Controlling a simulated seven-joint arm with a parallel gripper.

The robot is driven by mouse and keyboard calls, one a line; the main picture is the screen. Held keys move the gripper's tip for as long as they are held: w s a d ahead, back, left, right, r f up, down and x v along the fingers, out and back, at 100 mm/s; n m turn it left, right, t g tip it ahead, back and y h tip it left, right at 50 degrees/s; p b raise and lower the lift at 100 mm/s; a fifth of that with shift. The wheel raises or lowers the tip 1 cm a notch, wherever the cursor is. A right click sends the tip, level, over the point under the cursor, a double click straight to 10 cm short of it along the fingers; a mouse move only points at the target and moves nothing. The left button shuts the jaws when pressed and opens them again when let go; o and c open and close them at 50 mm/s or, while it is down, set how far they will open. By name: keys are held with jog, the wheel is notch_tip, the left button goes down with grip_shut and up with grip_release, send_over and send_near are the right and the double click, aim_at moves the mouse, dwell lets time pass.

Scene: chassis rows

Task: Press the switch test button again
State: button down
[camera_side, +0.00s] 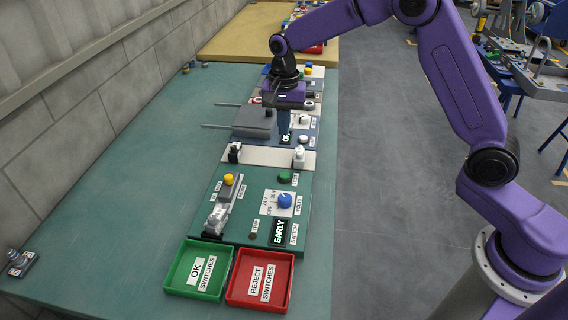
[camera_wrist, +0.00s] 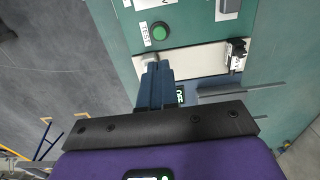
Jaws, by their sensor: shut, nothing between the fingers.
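The green test button (camera_side: 284,177) sits at the back right of the near green panel (camera_side: 240,238), next to a small label. In the wrist view the green button (camera_wrist: 160,31), labelled TEST, shows beyond my fingertips. My gripper (camera_side: 285,138) is shut and empty, pointing down over the blue-grey panel behind the green one, apart from the button. The wrist view shows its closed fingers (camera_wrist: 153,72) near the pale strip. A switch-like part (camera_side: 216,217) sits at the panel's left.
A blue knob (camera_side: 285,201) and yellow button (camera_side: 228,179) are on the near panel. Two small fixtures stand on the pale strip (camera_side: 268,157). A green OK tray (camera_side: 174,274) and red REJECT tray (camera_side: 284,298) lie in front. The bench (camera_side: 120,190) at left is mostly clear.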

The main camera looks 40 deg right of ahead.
aim_at(285, 175)
notch_tip(285, 175, down, 14)
jog(key=shift+f, duration=0.1)
dwell(0.5)
jog(key=shift+s+f, duration=0.15)
jog(key=shift+f, duration=0.9)
notch_tip(285, 175, up, 15)
jog(key=shift+w+f, duration=0.15)
jog(key=shift+w, duration=0.1)
